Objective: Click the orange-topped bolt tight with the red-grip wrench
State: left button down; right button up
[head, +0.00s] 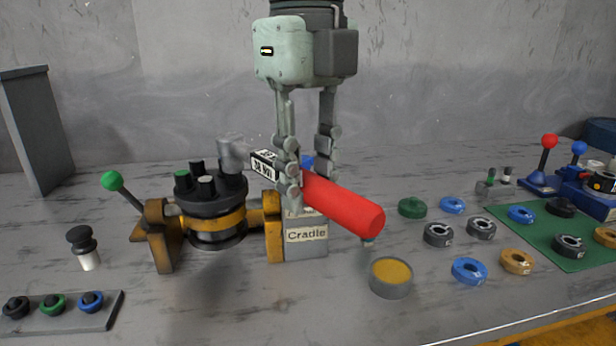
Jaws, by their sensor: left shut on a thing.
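My left gripper (308,180) reaches down from the top and is shut on the red-grip wrench (345,206). The wrench lies across the fingers, its red grip pointing right and toward me. Its white label and grey head (232,153) point left, with the head over the right edge of the motor's black top. The motor (214,203) stands upright in a yellow clamp, with several black bolts and a green-topped one (182,175) on top. No orange top shows; a bolt under the wrench head would be hidden. My right gripper is not in view.
The cradle (306,238) stands right of the clamp, below the gripper. A cup with yellow contents (391,277) sits below the grip. Several rings and a green mat (545,247) are at right. A grey panel (37,130) and a button strip (68,315) are at left.

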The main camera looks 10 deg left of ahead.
pick_arm(q)
jog(key=shift+f+b, duration=0.6)
jog(key=shift+f, duration=0.1)
jog(key=shift+s+f, duration=0.1)
jog(key=shift+s+a, duration=0.1)
jog(key=shift+s+a+m+b, duration=0.55)
jog(key=shift+s+a+m, duration=0.4)
jog(key=shift+a+m, duration=0.25)
jog(key=shift+a, duration=0.15)
dwell(0.3)
jog(key=shift+s+a+m+b, duration=0.2)
jog(key=shift+s+a+m, duration=0.2)
jog(key=shift+a+m, duration=0.25)
jog(key=shift+s+a+m+b, duration=0.15)
jog(key=shift+s+a+m, duration=0.25)
jog(key=shift+a, duration=0.35)
jog(key=shift+a, duration=0.1)
jog(key=shift+s+a+m, duration=0.2)
jog(key=shift+a+m, duration=0.3)
jog(key=shift+a, duration=0.15)
jog(key=shift+s+a+m, duration=0.2)
jog(key=shift+a+m, duration=0.25)
jog(key=shift+a, duration=0.15)
